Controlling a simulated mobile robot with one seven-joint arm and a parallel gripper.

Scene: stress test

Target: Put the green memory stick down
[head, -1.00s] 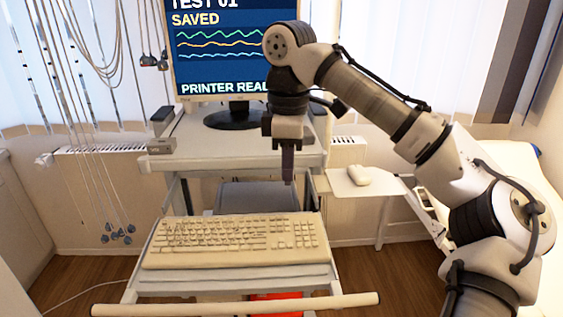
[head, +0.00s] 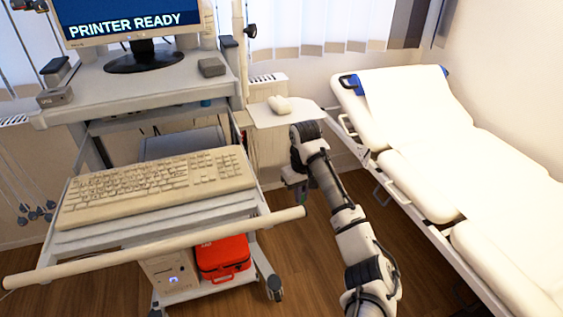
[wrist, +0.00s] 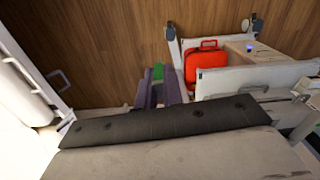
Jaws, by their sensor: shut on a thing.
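My gripper (head: 301,194) is right of the trolley (head: 155,222), in the gap before the couch, with the wooden floor below. In the wrist view my gripper (wrist: 160,90) has dark purple fingers shut on the green memory stick (wrist: 158,72). Only a small green part of the stick shows between the fingers; the rest is hidden. In the head view the stick is too small to make out clearly.
A cream keyboard (head: 158,184) fills the trolley's shelf. A small side tray (head: 265,119) holds a mouse (head: 292,105). A white couch (head: 420,186) stands right of my arm. A red case (head: 222,258) and a computer box (head: 172,276) sit low on the trolley.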

